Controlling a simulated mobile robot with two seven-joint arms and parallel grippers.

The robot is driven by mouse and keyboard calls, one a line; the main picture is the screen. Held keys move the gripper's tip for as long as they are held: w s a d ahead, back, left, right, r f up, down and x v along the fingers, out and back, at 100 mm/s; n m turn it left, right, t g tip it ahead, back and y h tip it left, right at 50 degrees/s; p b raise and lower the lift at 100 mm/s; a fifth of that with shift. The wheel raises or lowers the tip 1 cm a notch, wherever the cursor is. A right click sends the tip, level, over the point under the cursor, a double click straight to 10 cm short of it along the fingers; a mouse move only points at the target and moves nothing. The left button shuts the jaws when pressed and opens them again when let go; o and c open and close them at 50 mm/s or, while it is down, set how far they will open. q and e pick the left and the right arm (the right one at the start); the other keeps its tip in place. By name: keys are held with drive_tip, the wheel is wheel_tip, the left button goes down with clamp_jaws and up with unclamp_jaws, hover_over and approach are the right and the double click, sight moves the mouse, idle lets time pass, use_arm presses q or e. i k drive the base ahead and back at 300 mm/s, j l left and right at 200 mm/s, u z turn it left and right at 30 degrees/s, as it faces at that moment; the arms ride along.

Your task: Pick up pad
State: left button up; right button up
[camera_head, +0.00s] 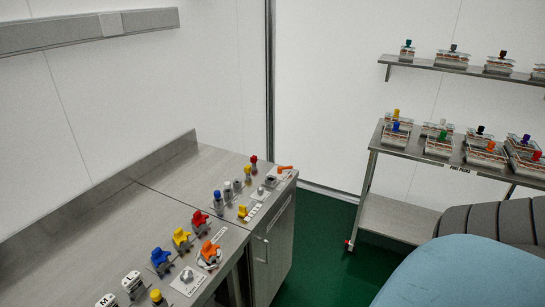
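I cannot tell which thing in view is the pad. Small clear packs with coloured knobs stand on a cart at the right, among them one with a blue knob (396,132), one with a green knob (439,144) and one with an orange knob (487,153). Similar packs, such as one with a dark green knob (407,50), stand on a wall shelf (430,67) above. Neither of my grippers is in view.
A grey counter (75,240) at the left carries several coloured knobs, including a blue one (161,259). The metal cart (395,217) stands against the back wall. A teal rounded surface (465,275) and a grey ribbed one fill the lower right. Green floor (325,240) lies between.

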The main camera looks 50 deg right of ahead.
sight(248, 169)
drive_tip(key=z, duration=1.4)
